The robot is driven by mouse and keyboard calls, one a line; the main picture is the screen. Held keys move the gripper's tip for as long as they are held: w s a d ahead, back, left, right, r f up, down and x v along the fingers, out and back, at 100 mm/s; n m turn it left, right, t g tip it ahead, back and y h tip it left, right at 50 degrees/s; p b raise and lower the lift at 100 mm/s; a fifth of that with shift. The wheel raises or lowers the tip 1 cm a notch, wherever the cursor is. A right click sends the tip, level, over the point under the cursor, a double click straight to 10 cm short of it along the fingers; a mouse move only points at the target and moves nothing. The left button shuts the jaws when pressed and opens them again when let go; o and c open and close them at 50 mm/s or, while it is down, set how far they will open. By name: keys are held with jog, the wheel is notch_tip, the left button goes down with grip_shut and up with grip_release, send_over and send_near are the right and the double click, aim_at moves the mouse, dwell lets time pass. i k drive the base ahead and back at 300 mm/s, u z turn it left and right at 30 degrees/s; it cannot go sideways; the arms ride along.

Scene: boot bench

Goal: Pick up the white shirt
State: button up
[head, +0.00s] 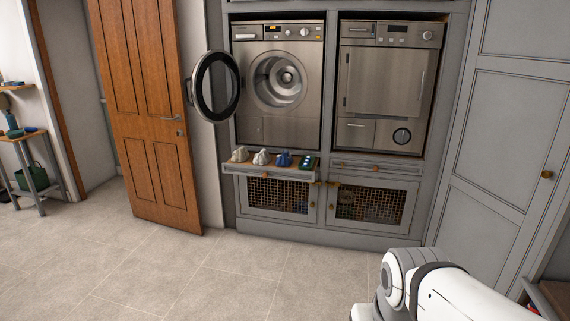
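Two pale crumpled cloth-like items sit on a pulled-out shelf (270,173) below the washing machine: a greyish-white left one (240,155) and a white right one (262,158). They are too small for me to tell whether either is the white shirt. My gripper is not in view; only a white part of my arm shows at the bottom right, well apart from the shelf.
The washing machine (257,90) has its round door (217,87) swung open to the left. A closed second machine (386,85) stands to its right. Mesh-front cupboards (370,205) are below. A wooden door (150,110) stands at left. The tiled floor (240,275) in front is clear.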

aim_at(262, 155)
jog(key=u, duration=0.05)
jog(key=i, duration=1.6)
jog(key=u, duration=0.3)
jog(key=i, duration=1.9)
jog(key=u, duration=0.2)
jog(key=k, duration=0.65)
jog(key=u, duration=0.3)
jog(key=i, duration=1.8)
jog(key=z, duration=0.65)
